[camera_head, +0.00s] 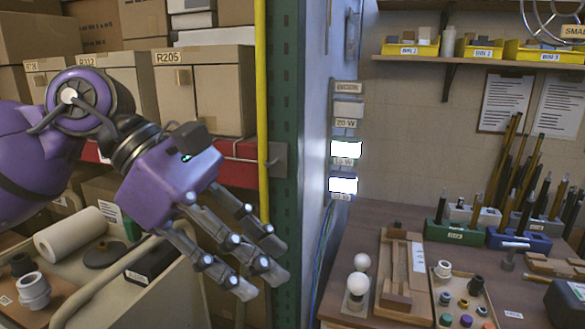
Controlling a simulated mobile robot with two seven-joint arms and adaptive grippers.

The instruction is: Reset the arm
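My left arm, purple with a dark wrist, comes in from the left edge. My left gripper (258,264) points down and to the right in front of the shelf's green upright post. Its grey fingers are extended and spread apart, with nothing between them. It hangs in the air between the cart at lower left and the workbench at lower right, apart from both as far as I can see. My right arm and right gripper are out of view.
A wooden workbench (352,219) holds two white bulbs (357,284), a wooden tray (462,298) of small parts and tool blocks (458,234). A cart (90,285) carries a white roll (70,237). Cardboard boxes (207,88) fill the shelf behind my arm. A yellow pole (262,110) stands nearby.

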